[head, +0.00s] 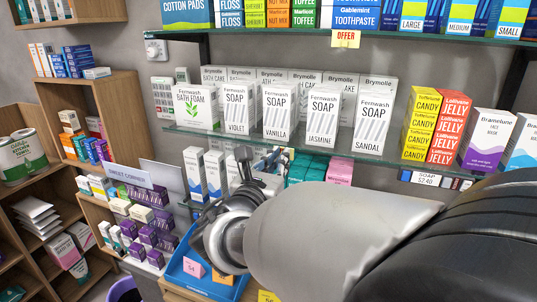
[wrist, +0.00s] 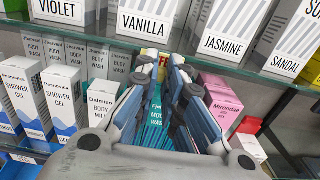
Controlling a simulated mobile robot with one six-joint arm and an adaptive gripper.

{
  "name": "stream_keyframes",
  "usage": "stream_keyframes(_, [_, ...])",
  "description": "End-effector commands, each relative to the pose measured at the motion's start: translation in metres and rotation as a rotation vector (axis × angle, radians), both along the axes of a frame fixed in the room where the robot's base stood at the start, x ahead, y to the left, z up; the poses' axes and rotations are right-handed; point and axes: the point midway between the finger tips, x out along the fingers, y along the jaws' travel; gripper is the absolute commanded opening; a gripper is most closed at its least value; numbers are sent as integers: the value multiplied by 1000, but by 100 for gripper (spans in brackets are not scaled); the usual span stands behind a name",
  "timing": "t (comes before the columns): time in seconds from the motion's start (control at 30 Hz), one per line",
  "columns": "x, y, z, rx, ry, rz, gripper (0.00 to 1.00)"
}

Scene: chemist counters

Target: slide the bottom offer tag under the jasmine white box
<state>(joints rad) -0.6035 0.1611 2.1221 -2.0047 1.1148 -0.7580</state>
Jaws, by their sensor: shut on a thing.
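The jasmine white box (head: 322,117) stands upright on the glass shelf (head: 290,146), between the vanilla and sandal soap boxes; it also shows in the wrist view (wrist: 233,28). My gripper (wrist: 164,72) is just below the front edge of that shelf, left of the jasmine box and nearer the vanilla box. It is shut on a yellow offer tag (wrist: 149,54) with red letters, mostly hidden by the fingers. In the head view my arm hides much of the gripper, and I cannot make out the held tag there. Another offer tag (head: 346,39) hangs from the upper shelf edge.
The vanilla soap box (head: 277,112) and sandal soap box (head: 374,117) flank the jasmine box closely. Below the shelf stand teal mouthwash boxes (wrist: 153,122) and pink boxes (wrist: 216,102), near my fingers. A blue tray (head: 215,286) with tags lies lower left.

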Motion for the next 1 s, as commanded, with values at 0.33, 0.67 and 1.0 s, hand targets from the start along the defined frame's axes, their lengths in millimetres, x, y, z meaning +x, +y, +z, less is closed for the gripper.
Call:
stream_keyframes(0.33, [-19, -54, 0, 1, -4, -3, 0])
stream_keyframes(0.67, [-24, -67, 1, 0, -4, -1, 0])
stream_keyframes(1.0, [-24, -67, 2, 0, -4, 0, 15])
